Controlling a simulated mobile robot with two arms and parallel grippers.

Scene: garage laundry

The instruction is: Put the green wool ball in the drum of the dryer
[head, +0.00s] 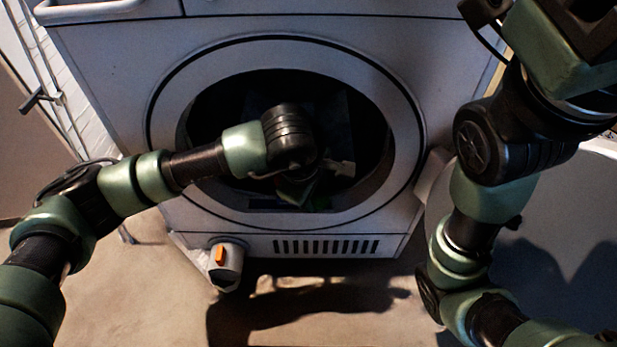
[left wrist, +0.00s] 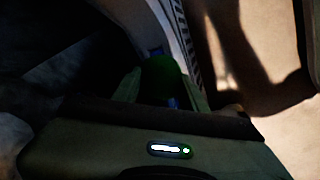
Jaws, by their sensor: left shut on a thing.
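The dryer (head: 140,120) stands in front of me with its round drum opening (head: 235,100) uncovered and dark inside. My left arm reaches to the opening, and my left gripper (head: 302,193) points down at its lower part. In the left wrist view, the green wool ball (left wrist: 160,78) is dark and sits between the fingers of my left gripper (left wrist: 160,90), which is shut on it. In the head view the ball is mostly hidden by the gripper and shadow. My right arm rises at the right, and its fingers are out of the picture.
A white bottle with an orange part (head: 225,265) stands on the floor at the dryer's front left. The dryer door edge (head: 432,175) is at the right of the opening. A vent grille (head: 325,246) lies below it. The floor in front is mostly clear.

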